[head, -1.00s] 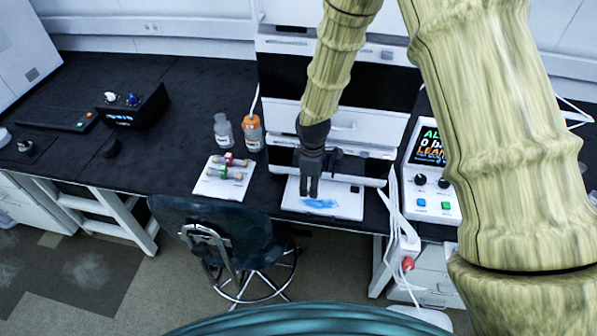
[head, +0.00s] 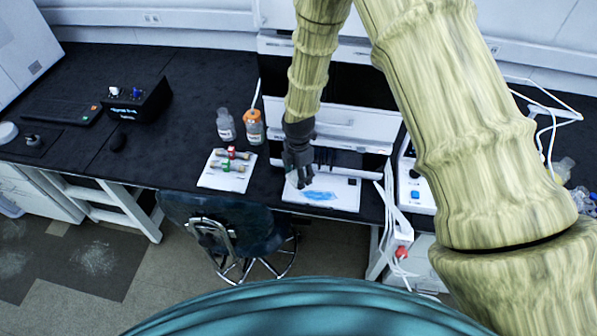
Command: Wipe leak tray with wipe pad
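The leak tray (head: 346,199) is a flat white tray at the front of the bench, below the instrument stack. A blue smear (head: 319,195) lies on its left and middle part. My gripper (head: 298,181) is dark and points down over the tray's left edge, to the left of the smear. A pale patch shows at its fingertips, but I cannot tell whether it is a wipe pad or the tray behind. The finger gap is too small to read. No wipe pad can be clearly made out elsewhere.
The white instrument stack (head: 335,120) stands close behind the tray. A white board with coloured fittings (head: 212,180) lies to the left, with two bottles (head: 254,128) behind it. White cables and a control box (head: 414,196) are on the right. A chair (head: 215,215) stands in front.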

